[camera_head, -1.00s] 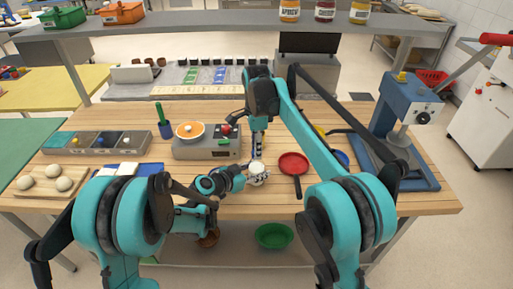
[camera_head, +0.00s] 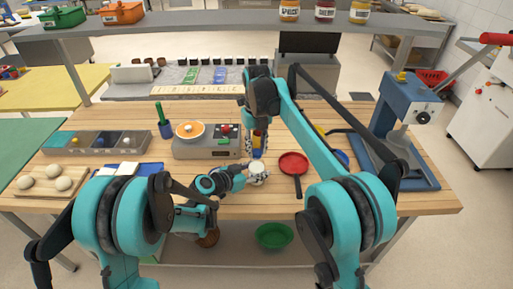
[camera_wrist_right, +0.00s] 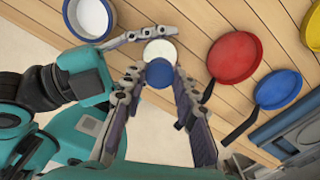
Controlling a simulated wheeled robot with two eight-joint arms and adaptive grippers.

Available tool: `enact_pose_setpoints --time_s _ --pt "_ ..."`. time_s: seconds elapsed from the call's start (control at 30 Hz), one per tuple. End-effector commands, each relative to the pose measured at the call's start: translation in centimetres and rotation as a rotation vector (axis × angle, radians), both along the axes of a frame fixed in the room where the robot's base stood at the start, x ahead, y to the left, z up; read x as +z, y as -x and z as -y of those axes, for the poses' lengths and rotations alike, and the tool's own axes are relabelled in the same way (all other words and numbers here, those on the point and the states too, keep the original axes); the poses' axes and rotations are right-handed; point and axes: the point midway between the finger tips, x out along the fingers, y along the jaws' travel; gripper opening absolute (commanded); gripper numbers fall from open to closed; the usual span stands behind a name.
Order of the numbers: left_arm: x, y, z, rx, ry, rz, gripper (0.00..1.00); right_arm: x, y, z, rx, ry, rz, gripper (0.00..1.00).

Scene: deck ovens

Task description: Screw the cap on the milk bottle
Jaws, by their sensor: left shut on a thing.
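The milk bottle (camera_head: 258,175) stands white and upright near the middle of the wooden table. My left gripper (camera_head: 256,178) comes in from the left, low, and is shut on the bottle's side. My right gripper (camera_wrist_right: 160,74) points down over the bottle. In the right wrist view the blue round cap (camera_wrist_right: 160,74) sits between its fingertips, which look closed on the cap's edges. The bottle's white top (camera_wrist_right: 160,48) shows just beyond the cap. The cap is at or just above the bottle top; I cannot tell whether they touch.
A red pan (camera_head: 293,162) lies right of the bottle, with a blue pan (camera_wrist_right: 277,90) beyond it. A scale (camera_head: 205,148) stands at the back left, and a blue machine (camera_head: 408,110) at the right.

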Motion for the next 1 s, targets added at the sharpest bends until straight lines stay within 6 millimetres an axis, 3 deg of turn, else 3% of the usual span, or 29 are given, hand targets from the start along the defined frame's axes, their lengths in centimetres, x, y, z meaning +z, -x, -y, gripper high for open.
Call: enact_pose_setpoints --time_s 0.03,0.07,0.37,0.7,1.0 --pt "0.0 0.0 0.0 0.0 -0.001 -0.001 0.0 0.0 -0.1 0.2 -0.001 0.002 0.001 0.41" --pt "0.0 0.0 0.0 0.0 -0.001 -0.001 0.0 0.0 -0.1 0.1 -0.001 0.002 0.001 0.49" --pt "0.0 0.0 0.0 0.0 -0.001 -0.001 0.0 0.1 0.0 0.1 0.001 0.001 0.0 0.49" --pt "0.0 0.0 0.0 0.0 -0.001 -0.001 0.0 3.9 0.0 0.0 0.002 0.001 0.0 0.49" --pt "0.0 0.0 0.0 0.0 -0.001 -0.001 0.0 4.5 0.0 0.0 0.002 0.001 0.0 0.49"
